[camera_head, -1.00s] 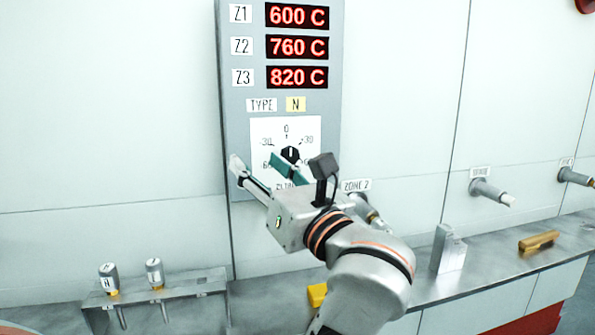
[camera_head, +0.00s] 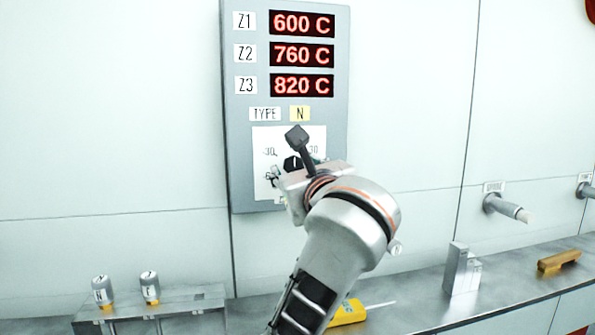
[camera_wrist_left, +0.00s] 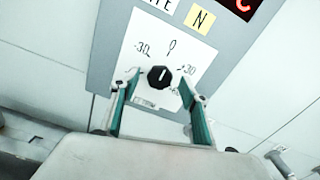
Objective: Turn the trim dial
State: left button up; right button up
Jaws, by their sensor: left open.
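The trim dial is a black knob (camera_head: 292,163) on a white scale plate (camera_head: 262,138) low on the grey panel. The wrist view shows the whole knob (camera_wrist_left: 159,77), with a pale pointer line roughly towards the top mark. My left gripper (camera_wrist_left: 159,84) is open, its green-padded fingers on either side of the knob with gaps showing; I cannot tell how deep they reach. In the head view my left gripper (camera_head: 296,168) and wrist cover the lower part of the plate. My right gripper is not in view.
The grey panel (camera_head: 238,150) has red displays reading 600 C, 760 C and 820 C, and a yellow N label (camera_head: 300,114). Below are a ledge with a metal block (camera_head: 458,270), a rack (camera_head: 205,297) with two probes, and a yellow object (camera_head: 347,312). Wall fittings (camera_head: 505,207) protrude at right.

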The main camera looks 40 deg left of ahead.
pick_arm(q)
jog(key=shift+w+a, duration=0.2)
jog(key=shift+a, duration=0.05)
jog(key=c, duration=1.1)
